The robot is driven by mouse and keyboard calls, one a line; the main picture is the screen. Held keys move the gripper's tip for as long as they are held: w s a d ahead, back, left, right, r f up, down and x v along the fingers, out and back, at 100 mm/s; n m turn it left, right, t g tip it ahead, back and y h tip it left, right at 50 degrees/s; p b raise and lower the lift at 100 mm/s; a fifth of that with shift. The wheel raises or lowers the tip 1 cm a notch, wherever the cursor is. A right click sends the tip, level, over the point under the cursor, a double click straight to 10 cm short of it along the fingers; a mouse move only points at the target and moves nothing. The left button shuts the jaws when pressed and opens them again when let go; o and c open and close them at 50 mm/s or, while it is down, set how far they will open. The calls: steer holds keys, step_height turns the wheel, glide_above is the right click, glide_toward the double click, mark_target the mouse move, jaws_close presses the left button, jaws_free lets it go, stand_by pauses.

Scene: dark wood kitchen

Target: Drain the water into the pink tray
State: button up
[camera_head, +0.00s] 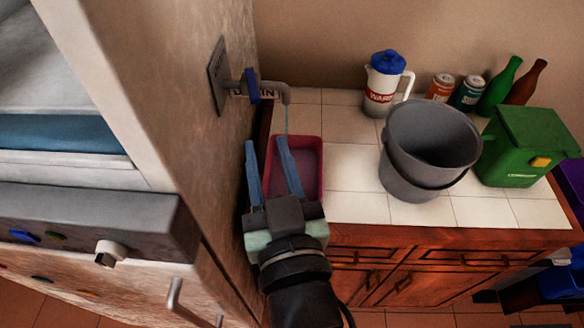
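The pink tray (319,175) sits on the white tiled counter against the wall, under the drain tap's spout (286,95). The tap comes out of a wall plate and has a blue handle (252,86) and a label that seems to read DRAIN. A thin bluish stream (286,118) runs down from the spout toward the tray. The tray's inside looks smooth and purplish; I cannot tell how much water is in it. My gripper (265,143) is open and empty, its two blue fingers apart, in front of the tap, its right finger covering the tray's left part.
A grey bucket (400,165), a white jug with a blue lid (383,85), two cans, green (500,87) and brown bottles and a green bin (522,145) stand on the counter's right. A white appliance (90,170) fills the left. Tiles right of the tray are clear.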

mark_target(252, 85)
steer(key=d+m+p, duration=0.1)
steer(key=w+d+f+m, duration=0.1)
steer(key=m, duration=0.1)
steer(key=shift+w+g+p, duration=0.2)
steer(key=shift+g+p, duration=0.2)
steer(key=c, duration=0.5)
steer(key=d+m+p, duration=0.1)
steer(key=d+m+y, duration=0.1)
steer(key=m, duration=0.1)
steer(key=w+d+m+p, duration=0.1)
steer(key=m, duration=0.1)
steer(key=shift+f+g+y+p, duration=0.3)
steer(key=shift+f+g+y, duration=0.1)
jaws_close()
steer(key=d+r+m+y+p, duration=0.2)
steer(key=d+m, duration=0.2)
steer(key=m, duration=0.3)
steer(key=w+a+p, duration=0.5)
steer(key=w+a, duration=0.2)
steer(key=w, duration=0.1)
steer(key=shift+w+a+f, duration=0.15)
steer(key=shift+w+a, duration=0.05)
steer(key=shift+a, duration=0.15)
